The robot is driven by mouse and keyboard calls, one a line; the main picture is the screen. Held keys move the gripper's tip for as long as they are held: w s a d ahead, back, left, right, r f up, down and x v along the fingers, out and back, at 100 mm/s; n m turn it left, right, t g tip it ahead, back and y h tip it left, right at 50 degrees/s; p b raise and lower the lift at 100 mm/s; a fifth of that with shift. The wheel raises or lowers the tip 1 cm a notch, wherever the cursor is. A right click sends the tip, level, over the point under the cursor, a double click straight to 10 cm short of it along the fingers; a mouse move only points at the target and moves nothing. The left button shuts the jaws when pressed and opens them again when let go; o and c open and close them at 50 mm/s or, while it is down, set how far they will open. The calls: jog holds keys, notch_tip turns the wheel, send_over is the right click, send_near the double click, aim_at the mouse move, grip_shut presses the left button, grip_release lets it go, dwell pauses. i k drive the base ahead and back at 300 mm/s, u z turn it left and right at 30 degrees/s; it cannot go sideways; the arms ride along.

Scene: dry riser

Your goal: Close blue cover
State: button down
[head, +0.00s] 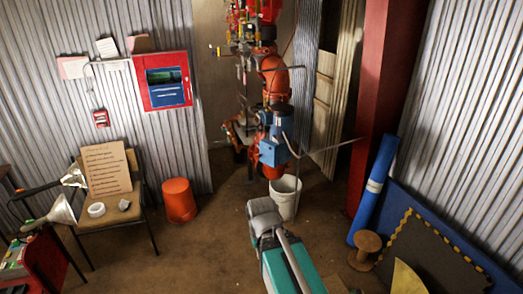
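A red wall cabinet (139,83) hangs on the corrugated wall at upper left. Its front has a dark window with a blue panel (167,94) in its lower part. A blue box-shaped part (274,152) sits low on the red riser pipework (275,78) at the centre. I cannot tell which of these blue parts is the cover, or whether a cover stands open. My gripper is not recognisable in the head view; grey and teal parts, apparently mine, show at the bottom centre.
A white bucket (285,197) stands below the riser and a red bucket (179,200) to its left. A chair (118,213) holds a sign. A blue roll (374,190) leans at right near a wooden spool (366,246).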

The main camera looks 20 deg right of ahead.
aim_at(269, 149)
jog(key=i, duration=1.55)
jog(key=u, duration=0.05)
